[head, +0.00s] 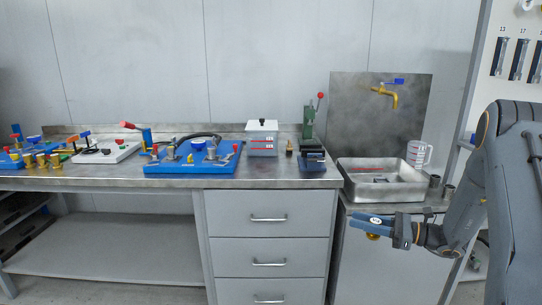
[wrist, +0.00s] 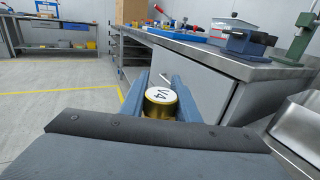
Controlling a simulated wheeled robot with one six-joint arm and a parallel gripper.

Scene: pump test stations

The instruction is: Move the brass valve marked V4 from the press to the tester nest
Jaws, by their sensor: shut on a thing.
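The brass valve marked V4 (wrist: 160,96) sits between the blue fingers of my gripper (wrist: 164,80), its white marked top facing the wrist camera. In the head view my gripper (head: 360,219) is shut on it, in front of the sink cabinet and below bench-top height. A bit of brass shows under the fingers there. The green press (head: 309,128) with a red-knobbed lever stands at the bench's right end, behind a dark blue block (head: 312,160). A blue test station (head: 195,160) with a hose and fittings is mid-bench; I cannot make out which part is the nest.
A white-based station (head: 105,153) and several brass pieces (head: 41,160) are further left on the bench (head: 265,178). A lidded container (head: 262,140) stands left of the press. A steel basin (head: 380,184) is at right. Drawers (head: 267,222) lie below; floor left is clear.

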